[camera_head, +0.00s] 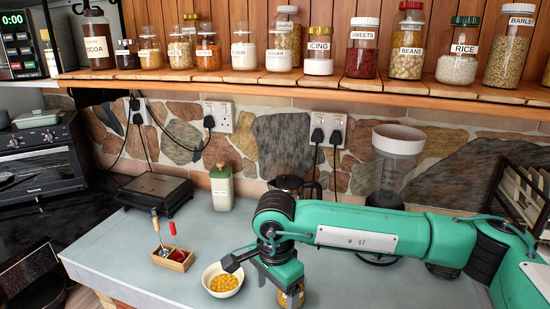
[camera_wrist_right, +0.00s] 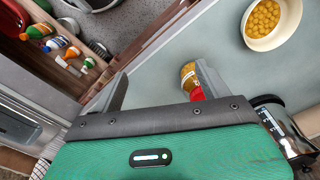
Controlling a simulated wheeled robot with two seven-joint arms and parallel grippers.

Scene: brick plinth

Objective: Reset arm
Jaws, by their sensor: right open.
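My right arm reaches in from the right of the head view. Its gripper (camera_head: 279,282) points down over the worktop near its front edge. In the right wrist view the gripper (camera_wrist_right: 164,88) is open, with its two fingers wide apart. A small jar with yellow contents and a red lid (camera_wrist_right: 189,76) shows in the gap, close to the right-hand finger; I cannot tell whether they touch. In the head view the jar (camera_head: 291,298) is partly hidden below the gripper. My left gripper is not in view.
A white bowl of yellow pieces (camera_head: 222,281) stands just left of the gripper. Nearby are a wooden two-part holder (camera_head: 173,260) with utensils, a green-lidded container (camera_head: 221,188) and a funnel-topped grinder (camera_head: 398,142). A shelf of jars (camera_head: 300,83) runs above. The left worktop is mostly clear.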

